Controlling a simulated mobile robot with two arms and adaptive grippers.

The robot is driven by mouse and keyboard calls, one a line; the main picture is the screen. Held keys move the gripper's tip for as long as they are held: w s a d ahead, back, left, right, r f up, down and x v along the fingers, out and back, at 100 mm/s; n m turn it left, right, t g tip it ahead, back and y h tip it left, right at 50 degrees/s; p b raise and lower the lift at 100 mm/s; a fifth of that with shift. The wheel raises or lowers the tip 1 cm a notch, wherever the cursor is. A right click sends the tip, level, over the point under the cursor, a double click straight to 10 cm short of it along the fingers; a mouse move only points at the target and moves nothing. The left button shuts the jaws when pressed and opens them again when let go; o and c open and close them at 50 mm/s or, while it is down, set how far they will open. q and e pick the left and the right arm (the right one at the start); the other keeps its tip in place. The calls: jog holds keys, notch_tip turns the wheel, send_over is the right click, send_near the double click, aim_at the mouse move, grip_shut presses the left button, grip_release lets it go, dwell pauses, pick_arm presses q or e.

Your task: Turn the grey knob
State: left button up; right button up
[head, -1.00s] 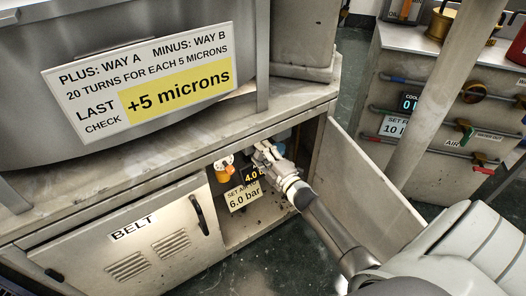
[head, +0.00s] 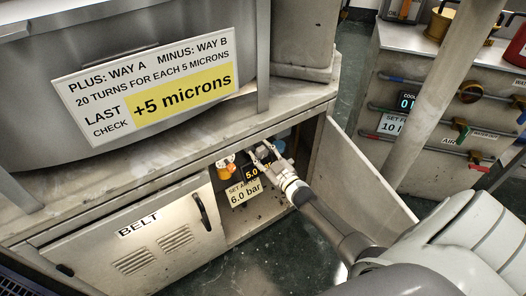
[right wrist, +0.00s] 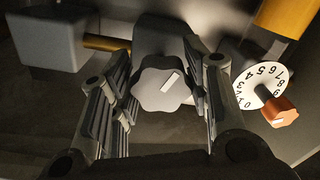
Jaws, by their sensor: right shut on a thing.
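The grey knob (right wrist: 163,89) is a lobed knob with a white pointer mark, seen in the right wrist view. My right gripper (right wrist: 165,75) has one finger on each side of it and is shut on it. In the head view my right gripper (head: 262,153) reaches into the open cabinet and hides the knob. A small display (head: 252,173) beside it shows "5.0" in orange, with the rest partly covered by the gripper. A card (head: 244,192) below reads 6.0 bar. My left gripper is not in view.
An orange-red knob (right wrist: 280,112) on a numbered white dial (right wrist: 266,78) is close to the right finger in the right wrist view. The open cabinet door (head: 355,185) stands to the right of my arm. The BELT door (head: 150,250) is shut.

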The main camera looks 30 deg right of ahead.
jog(key=shift+m, duration=1.4)
jog(key=shift+m+p, duration=0.3)
jog(key=shift+m, duration=0.6)
jog(key=shift+a+m, duration=0.1)
jog(key=shift+m, duration=0.3)
jog(key=shift+f+m, duration=0.1)
jog(key=shift+m, duration=0.7)
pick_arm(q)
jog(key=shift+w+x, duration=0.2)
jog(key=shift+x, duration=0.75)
pick_arm(e)
jog(key=shift+m, duration=1.3)
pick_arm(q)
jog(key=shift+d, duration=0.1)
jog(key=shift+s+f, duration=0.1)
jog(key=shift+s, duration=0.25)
pick_arm(e)
jog(key=shift+a, duration=0.1)
